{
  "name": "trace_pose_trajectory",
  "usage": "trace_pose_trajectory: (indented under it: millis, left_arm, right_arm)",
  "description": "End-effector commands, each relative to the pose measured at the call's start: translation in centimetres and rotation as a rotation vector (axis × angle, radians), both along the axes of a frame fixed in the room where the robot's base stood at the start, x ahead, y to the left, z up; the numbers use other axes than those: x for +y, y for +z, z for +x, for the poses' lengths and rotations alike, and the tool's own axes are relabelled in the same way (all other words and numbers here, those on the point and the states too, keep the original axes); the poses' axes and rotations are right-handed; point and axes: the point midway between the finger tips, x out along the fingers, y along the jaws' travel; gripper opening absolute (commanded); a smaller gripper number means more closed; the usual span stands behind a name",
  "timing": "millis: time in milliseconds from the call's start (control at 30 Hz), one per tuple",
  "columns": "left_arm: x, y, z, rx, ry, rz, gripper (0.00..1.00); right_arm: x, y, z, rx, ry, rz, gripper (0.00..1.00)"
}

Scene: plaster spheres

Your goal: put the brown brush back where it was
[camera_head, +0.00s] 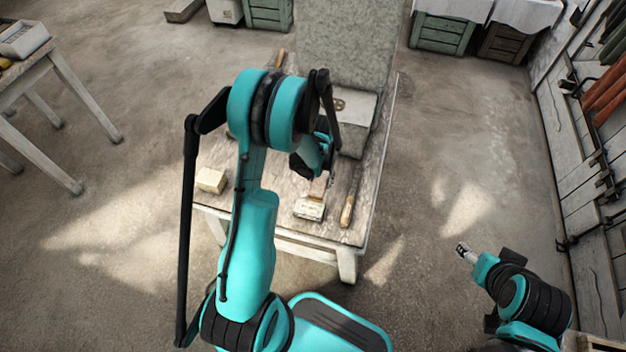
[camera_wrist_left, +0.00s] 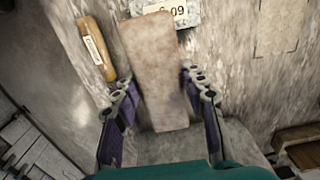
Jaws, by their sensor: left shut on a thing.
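My left gripper (camera_head: 326,178) is over the front part of the worktable. In the left wrist view its two fingers (camera_wrist_left: 160,98) stand on either side of a plain tan-brown block, which I take for the brown brush (camera_wrist_left: 158,60), and are shut on it. The brush also shows in the head view (camera_head: 318,188), partly covered by the gripper. Its far end is close to a pale piece with a number label (camera_wrist_left: 170,14); I cannot tell whether they touch. No bristles can be made out. My right gripper (camera_head: 463,250) is off to the right, away from the table; its finger state is unclear.
A wooden-handled tool with a label (camera_head: 350,200) lies to the right on the worktable (camera_head: 232,222). A cream block (camera_head: 211,180) lies at the left. A large grey stone slab (camera_head: 348,45) stands behind. A dashed rectangle (camera_wrist_left: 280,25) marks bare tabletop.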

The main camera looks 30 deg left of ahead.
Motion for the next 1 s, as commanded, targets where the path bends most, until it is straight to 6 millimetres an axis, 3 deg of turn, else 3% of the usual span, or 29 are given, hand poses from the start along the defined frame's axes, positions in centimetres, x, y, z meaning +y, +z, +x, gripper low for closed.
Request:
trace_pose_trajectory:
  millis: [33,200,367,533,767,1000]
  left_arm:
    - [1.2,-1.3,0.7,0.000,0.004,0.000,0.19]
    - [4.2,-3.5,2.9,0.000,0.003,0.000,0.19]
    - [5.8,-4.4,4.1,0.000,0.000,0.000,0.19]
    - [6.1,-5.3,4.3,0.000,-0.001,0.000,0.19]
    - [6.1,-8.6,4.3,0.000,-0.002,0.000,0.19]
    - [6.1,-8.5,4.3,0.000,-0.002,0.000,0.19]
  right_arm:
    - [0.0,-0.9,0.0,0.000,0.000,0.000,0.63]
    - [0.0,-2.3,0.0,0.000,0.000,0.000,0.63]
    - [0.0,-2.8,0.0,0.000,0.000,0.000,0.63]
    - [0.0,-3.3,0.0,0.000,0.000,0.000,0.63]
    - [0.0,-5.1,0.0,0.000,0.000,0.000,0.63]
    - [0.0,-4.9,0.0,0.000,0.000,0.000,0.63]
